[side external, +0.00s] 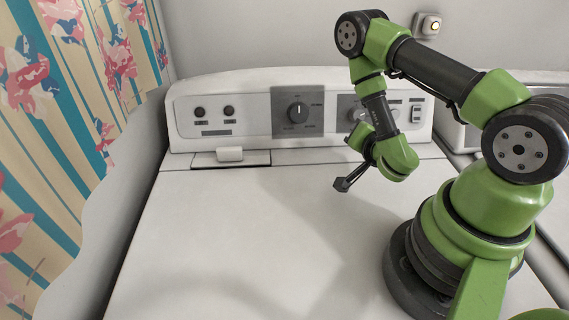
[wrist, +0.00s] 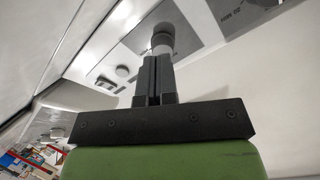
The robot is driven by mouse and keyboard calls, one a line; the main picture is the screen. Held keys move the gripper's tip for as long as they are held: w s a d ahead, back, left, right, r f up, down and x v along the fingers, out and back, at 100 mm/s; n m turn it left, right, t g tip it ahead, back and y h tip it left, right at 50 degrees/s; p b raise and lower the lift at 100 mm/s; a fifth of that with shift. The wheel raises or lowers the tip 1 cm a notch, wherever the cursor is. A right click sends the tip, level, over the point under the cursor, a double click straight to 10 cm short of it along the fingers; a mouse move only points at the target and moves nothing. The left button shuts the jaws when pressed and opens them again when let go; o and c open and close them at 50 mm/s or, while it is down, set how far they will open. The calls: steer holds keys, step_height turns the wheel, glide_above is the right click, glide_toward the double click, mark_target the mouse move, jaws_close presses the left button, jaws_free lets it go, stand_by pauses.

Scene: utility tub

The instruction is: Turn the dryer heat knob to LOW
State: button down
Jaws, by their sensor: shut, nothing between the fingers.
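The dryer's control panel runs along the back of its white top. A black knob (side external: 298,112) with a white pointer sits on a dark grey plate in its middle. The pointer stands about straight up, and the small labels around it are too small to read. My gripper (side external: 341,185) is shut and empty, above the dryer top, in front of and below the panel and to the right of this knob. In the wrist view my shut fingers (wrist: 153,78) overlap the lower part of a round grey knob (wrist: 162,38); contact cannot be told.
Another dial (side external: 357,114) on the panel is partly hidden behind my arm. Two small black knobs (side external: 228,111) are at the left and a rocker switch (side external: 415,113) at the right. A lint-door handle (side external: 230,154) lies below the panel. The dryer top's left is clear.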

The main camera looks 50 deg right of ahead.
mark_target(349, 124)
steer(key=shift+x, duration=3.25)
steer(key=shift+w+r, duration=0.1)
steer(key=shift+w, duration=0.05)
steer(key=shift+d, duration=0.1)
steer(key=shift+s+d+f, duration=0.2)
steer(key=shift+s+d, duration=0.05)
steer(key=shift+s, duration=0.15)
steer(key=shift+f, duration=0.15)
steer(key=shift+w+a+f, duration=0.1)
steer(key=shift+a+f, duration=0.05)
steer(key=shift+a, duration=0.05)
steer(key=v, duration=0.5)
steer(key=shift+a, duration=0.2)
steer(key=shift+s+a, duration=0.25)
steer(key=shift+s, duration=0.1)
